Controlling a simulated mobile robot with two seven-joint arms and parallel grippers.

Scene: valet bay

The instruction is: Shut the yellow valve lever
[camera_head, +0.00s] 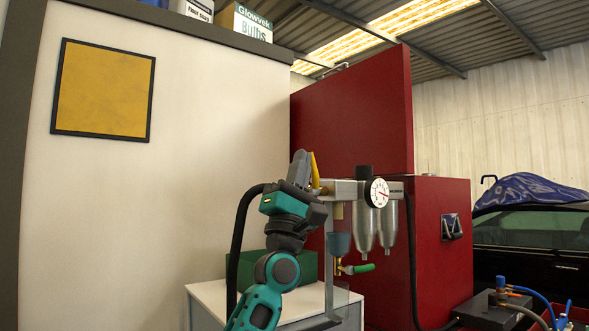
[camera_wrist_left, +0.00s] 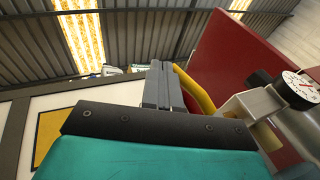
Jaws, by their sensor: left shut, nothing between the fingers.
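The yellow valve lever (camera_head: 315,171) stands nearly upright at the left end of the grey air-filter unit (camera_head: 346,188). In the left wrist view the lever (camera_wrist_left: 197,90) is a curved yellow bar just right of my fingers. My left gripper (camera_head: 300,163) points up, fingers together and empty, on the left side of the lever. Its shut fingers also show in the left wrist view (camera_wrist_left: 160,83). They are very close to the lever; I cannot tell if they touch it. The lever's lower end is partly hidden by my gripper. My right gripper is not in view.
A round gauge (camera_head: 377,192) and metal bowls (camera_head: 365,228) are right of the lever. A red cabinet (camera_head: 440,250) stands behind and to the right. A black hose (camera_head: 240,245) loops left of my arm. The pale wall (camera_head: 200,190) leaves free room at left.

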